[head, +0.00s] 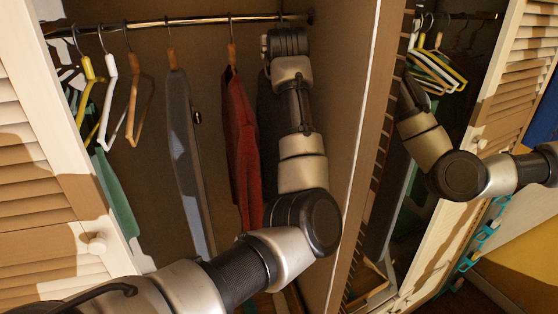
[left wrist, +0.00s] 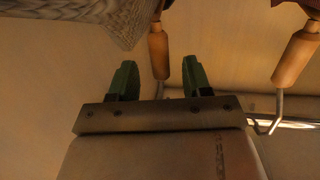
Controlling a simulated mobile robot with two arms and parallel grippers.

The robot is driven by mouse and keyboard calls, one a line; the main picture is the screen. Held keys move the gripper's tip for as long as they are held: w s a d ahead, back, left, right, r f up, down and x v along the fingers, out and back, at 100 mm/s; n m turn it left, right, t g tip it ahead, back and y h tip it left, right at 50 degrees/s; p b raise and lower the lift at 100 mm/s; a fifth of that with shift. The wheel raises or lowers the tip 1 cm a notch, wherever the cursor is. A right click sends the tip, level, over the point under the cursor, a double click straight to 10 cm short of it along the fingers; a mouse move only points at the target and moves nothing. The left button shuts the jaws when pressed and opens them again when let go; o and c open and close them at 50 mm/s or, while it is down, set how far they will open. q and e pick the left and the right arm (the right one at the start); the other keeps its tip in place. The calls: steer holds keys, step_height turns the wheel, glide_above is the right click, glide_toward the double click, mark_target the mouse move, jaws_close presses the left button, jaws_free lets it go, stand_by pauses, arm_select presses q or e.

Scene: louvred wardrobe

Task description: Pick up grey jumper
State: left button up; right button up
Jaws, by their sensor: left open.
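The grey knitted jumper (left wrist: 75,18) fills the upper left of the left wrist view and hangs from a wooden-necked hanger (left wrist: 159,52). In the head view only a dark grey strip, likely this jumper (head: 266,112), shows between the red garment and my left arm. My left gripper (left wrist: 160,78) is open, with its green fingers apart. The hanger's neck and hook line up with the gap between them; I cannot tell whether they touch. In the head view my left arm reaches up to the rail and its fingertips are hidden. My right gripper (head: 410,92) is near the right compartment's opening; its jaws are unclear.
A red garment (head: 240,130) and a grey jacket (head: 180,130) hang left of my left arm. Several empty hangers (head: 110,95) hang farther left on the rail (head: 190,21). A partition (head: 355,130) stands right of the arm. Louvred doors (head: 510,75) flank the wardrobe.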

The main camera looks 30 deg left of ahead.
arm_select(q)
steer(key=shift+w+a+r, duration=0.15)
steer(key=shift+w+a, duration=0.2)
steer(key=shift+w, duration=0.1)
steer(key=shift+w+a+f, duration=0.2)
steer(key=shift+a+f, duration=0.1)
steer(key=shift+d, duration=0.1)
jaws_close()
steer(key=shift+r, duration=0.15)
